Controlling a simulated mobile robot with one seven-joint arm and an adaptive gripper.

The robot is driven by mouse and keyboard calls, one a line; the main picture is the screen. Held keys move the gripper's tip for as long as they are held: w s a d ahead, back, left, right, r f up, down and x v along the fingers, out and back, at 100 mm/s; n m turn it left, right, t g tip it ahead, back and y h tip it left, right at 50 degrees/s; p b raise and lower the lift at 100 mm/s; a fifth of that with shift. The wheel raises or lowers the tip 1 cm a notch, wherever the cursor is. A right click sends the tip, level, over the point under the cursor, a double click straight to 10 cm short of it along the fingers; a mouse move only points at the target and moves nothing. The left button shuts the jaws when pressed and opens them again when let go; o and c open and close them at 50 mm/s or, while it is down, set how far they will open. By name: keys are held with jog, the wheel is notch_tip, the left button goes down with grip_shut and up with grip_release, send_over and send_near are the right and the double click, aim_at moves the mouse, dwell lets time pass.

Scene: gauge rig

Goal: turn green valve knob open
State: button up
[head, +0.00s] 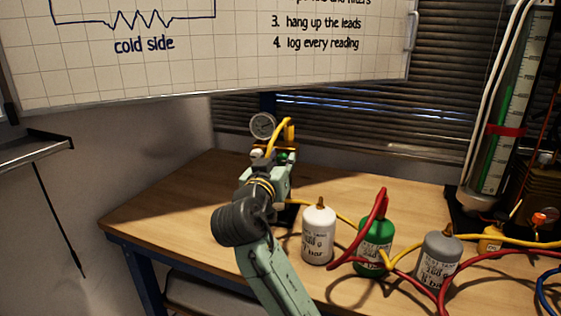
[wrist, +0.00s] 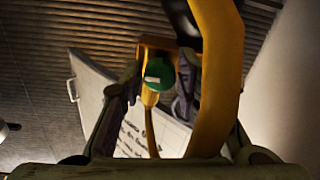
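The green valve knob (wrist: 159,73) is a round green cap at the middle of the wrist view, in front of a yellow fitting (wrist: 157,48). In the head view the knob (head: 284,156) is a small green patch below the dial gauge, partly hidden by my arm. My gripper (wrist: 160,83) points at the knob, one finger to each side. The fingers look apart, with a gap showing beside the knob; contact cannot be made out. In the head view the fingers are mostly hidden behind my wrist.
A dial gauge (head: 263,125) and a looping yellow hose (wrist: 219,75) are close to my gripper. White (head: 318,236), green (head: 375,244) and grey (head: 439,262) bottles stand on the wooden bench (head: 165,205) among hoses. The bench's left part is clear. A whiteboard (head: 230,50) hangs above.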

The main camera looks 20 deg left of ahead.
grip_shut()
jog(key=shift+n, duration=0.3)
jog(key=n+p, duration=0.1)
jog(key=n, duration=0.1)
jog(key=shift+n, duration=0.4)
jog(key=n+p, duration=0.1)
jog(key=n, duration=0.2)
jog(key=shift+n, duration=0.4)
jog(key=n+p, duration=0.1)
jog(key=n, duration=0.4)
jog(key=n+p, duration=0.1)
jog(key=n, duration=0.4)
jog(key=shift+p, duration=0.35)
jog(key=shift+f+n, duration=0.1)
jog(key=shift+n, duration=0.4)
